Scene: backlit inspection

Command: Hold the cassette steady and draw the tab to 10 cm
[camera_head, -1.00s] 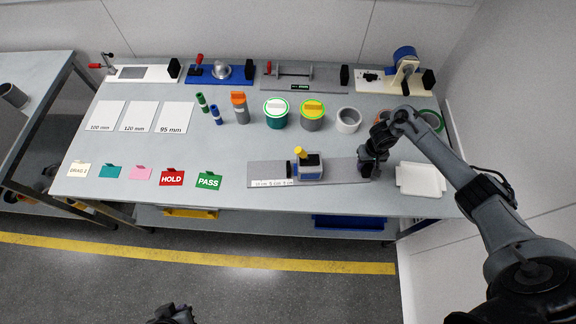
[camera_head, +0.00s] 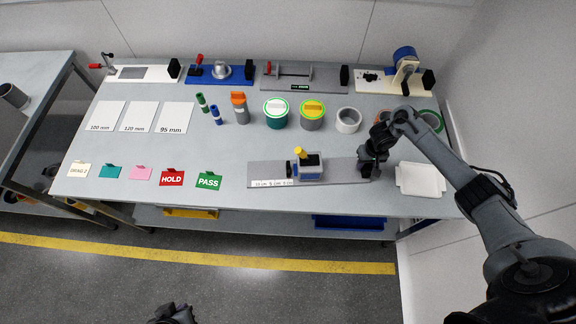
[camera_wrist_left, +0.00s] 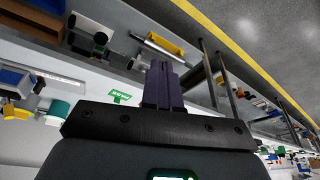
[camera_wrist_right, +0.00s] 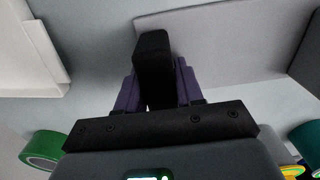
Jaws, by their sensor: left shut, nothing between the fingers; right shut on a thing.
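The cassette (camera_head: 309,172) is a small blue and grey box with a dark top and a yellow knob, on a grey board (camera_head: 337,172) near the table's front edge. A dark tab-like piece (camera_head: 289,169) sticks out at its left side, and a white scale strip (camera_head: 275,183) lies along the board's front left. My right gripper (camera_head: 370,168) is at the board's right end, shut on a black block (camera_wrist_right: 152,62) that stands between its fingers in the right wrist view. My left gripper (camera_head: 173,314) is low in the head view, off the table; its fingers (camera_wrist_left: 163,85) are together and empty.
A white tray (camera_head: 420,179) lies right of my right gripper. HOLD (camera_head: 172,178), PASS (camera_head: 208,181) and other cards lie left of the board. Cans, a white ring (camera_head: 348,120) and tape rolls stand behind; fixtures line the back. The table between cards and white sheets is clear.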

